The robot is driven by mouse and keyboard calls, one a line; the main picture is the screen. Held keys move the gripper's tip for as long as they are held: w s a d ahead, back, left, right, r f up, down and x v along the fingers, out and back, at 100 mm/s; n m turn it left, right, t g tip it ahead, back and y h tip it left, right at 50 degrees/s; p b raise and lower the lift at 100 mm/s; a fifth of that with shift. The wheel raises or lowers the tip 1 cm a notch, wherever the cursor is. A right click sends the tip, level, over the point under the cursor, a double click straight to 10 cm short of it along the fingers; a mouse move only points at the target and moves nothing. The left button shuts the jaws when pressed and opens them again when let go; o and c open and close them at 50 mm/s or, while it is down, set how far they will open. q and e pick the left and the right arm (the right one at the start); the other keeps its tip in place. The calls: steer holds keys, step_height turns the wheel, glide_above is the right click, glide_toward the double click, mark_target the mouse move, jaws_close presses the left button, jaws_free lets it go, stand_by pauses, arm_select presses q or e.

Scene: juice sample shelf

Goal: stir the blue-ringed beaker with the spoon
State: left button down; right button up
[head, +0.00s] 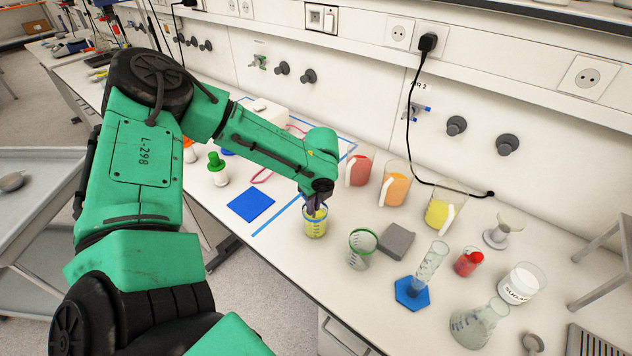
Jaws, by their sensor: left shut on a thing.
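The blue-ringed beaker (316,226) stands upright on the white bench near its front edge, with yellow liquid in it. My left gripper (315,205) points down at the beaker's mouth and is shut on a thin thing, taken to be the spoon. The spoon is too small and too hidden by the gripper and beaker to make out clearly. I cannot tell whether the fingers touch the rim. My right gripper is not in view.
A green-ringed beaker (361,249) and a grey block (397,241) stand close on the right. Jugs of red (358,170), orange (394,188) and yellow juice (438,213) stand behind. A blue square (251,204) lies left. A cylinder (431,262) and flask (478,325) stand further right.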

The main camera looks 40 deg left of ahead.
arm_select(q)
steer(key=shift+r, duration=0.2)
steer(key=shift+d+f, duration=0.15)
step_height(320, 180, up, 12)
steer(key=p, duration=0.6)
steer(key=shift+r, duration=0.25)
steer(key=shift+s, duration=0.1)
